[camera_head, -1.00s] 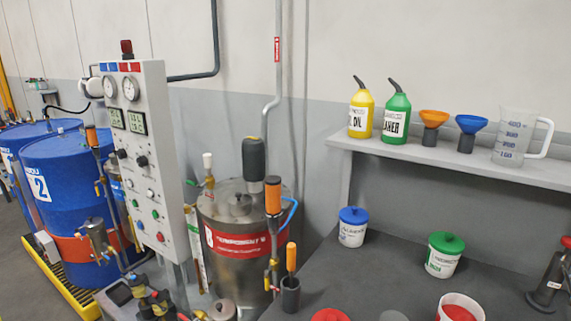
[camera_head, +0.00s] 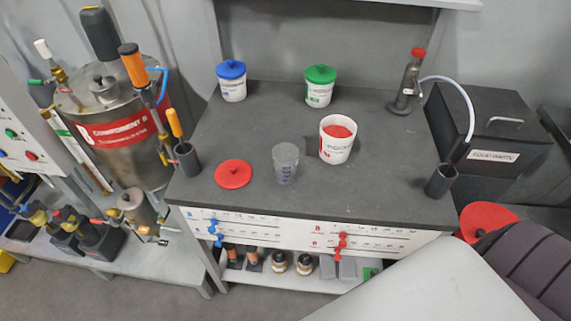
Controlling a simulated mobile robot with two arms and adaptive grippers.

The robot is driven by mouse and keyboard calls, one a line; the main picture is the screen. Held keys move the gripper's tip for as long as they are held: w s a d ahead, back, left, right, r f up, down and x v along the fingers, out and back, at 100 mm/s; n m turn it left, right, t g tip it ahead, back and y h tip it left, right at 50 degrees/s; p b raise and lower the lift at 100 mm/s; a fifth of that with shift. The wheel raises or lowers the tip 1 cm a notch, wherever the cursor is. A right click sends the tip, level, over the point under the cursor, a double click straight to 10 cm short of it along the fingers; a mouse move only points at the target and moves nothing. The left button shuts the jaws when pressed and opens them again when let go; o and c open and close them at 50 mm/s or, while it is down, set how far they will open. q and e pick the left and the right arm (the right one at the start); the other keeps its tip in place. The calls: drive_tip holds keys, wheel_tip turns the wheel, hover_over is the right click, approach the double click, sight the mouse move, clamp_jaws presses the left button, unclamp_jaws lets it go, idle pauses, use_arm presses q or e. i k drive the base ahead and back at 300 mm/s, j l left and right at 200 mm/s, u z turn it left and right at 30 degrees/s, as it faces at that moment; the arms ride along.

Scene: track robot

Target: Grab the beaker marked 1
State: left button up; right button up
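A small translucent grey beaker (camera_head: 285,163) stands upright on the dark workbench top (camera_head: 240,125), between a red lid and an open white tub. Faint blue markings show on its side, but they are too small to read, so I cannot tell whether it is marked 1. No other beaker is in view. Neither of my grippers shows in the head view.
A red lid (camera_head: 233,174), an open white tub (camera_head: 338,138) with red contents, a blue-lidded tub (camera_head: 231,80) and a green-lidded tub (camera_head: 320,86) are on the bench. Dark cups (camera_head: 187,158) stand near both ends. A metal tank (camera_head: 115,130) is left. The bench's front middle is clear.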

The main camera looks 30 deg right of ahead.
sight(284, 156)
drive_tip(key=z, duration=0.9)
